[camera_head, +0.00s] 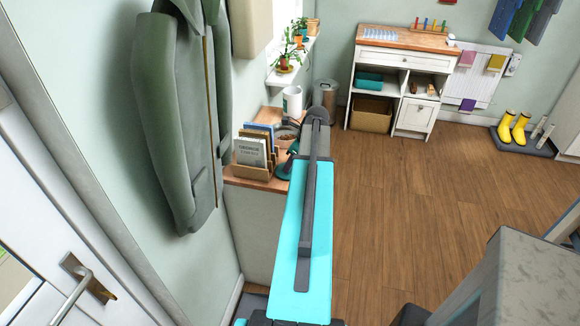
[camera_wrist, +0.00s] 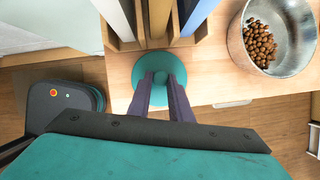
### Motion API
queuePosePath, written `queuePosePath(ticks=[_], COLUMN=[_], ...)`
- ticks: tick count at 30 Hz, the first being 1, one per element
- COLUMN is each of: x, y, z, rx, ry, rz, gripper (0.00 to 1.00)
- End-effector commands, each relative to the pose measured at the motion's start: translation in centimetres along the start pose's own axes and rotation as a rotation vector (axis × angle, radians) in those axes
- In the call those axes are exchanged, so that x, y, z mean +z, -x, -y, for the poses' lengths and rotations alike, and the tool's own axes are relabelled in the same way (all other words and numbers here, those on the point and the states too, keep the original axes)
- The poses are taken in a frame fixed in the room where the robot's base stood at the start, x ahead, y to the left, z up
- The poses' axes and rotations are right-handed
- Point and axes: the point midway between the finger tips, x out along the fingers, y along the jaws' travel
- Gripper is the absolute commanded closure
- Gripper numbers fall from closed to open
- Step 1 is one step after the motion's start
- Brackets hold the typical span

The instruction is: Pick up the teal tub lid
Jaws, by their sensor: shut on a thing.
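The teal tub lid (camera_wrist: 137,68) shows in the wrist view as a round teal disc with a small raised knob at its middle. It is over the wooden top, close to the front of the wooden file holder. My gripper (camera_wrist: 161,78) reaches in from below in the wrist view, and its two dark fingers are shut on the lid's knob. The fingers cover part of the disc's lower half. I cannot tell whether the lid touches the wood. In the head view my arm hides much of this spot.
The wooden holder (camera_head: 252,172) with books and cards stands close by. A metal bowl of brown kibble (camera_wrist: 290,62) is right of the lid in the wrist view. A white canister (camera_head: 292,99) stands behind. The wooden floor (camera_head: 415,195) to the right is largely clear.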

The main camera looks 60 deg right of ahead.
Motion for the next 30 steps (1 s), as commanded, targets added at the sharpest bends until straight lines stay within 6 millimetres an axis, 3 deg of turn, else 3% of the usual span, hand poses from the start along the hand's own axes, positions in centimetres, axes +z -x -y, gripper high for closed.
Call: queuePosePath(ticks=[11,30], x=[1.1,-10.0], y=[2.6,8.3], z=[0.1,3.1], rx=[-0.002,-0.002], ry=[0.001,-0.003], rz=[0.001,0.001], gripper=[1.0,1.0])
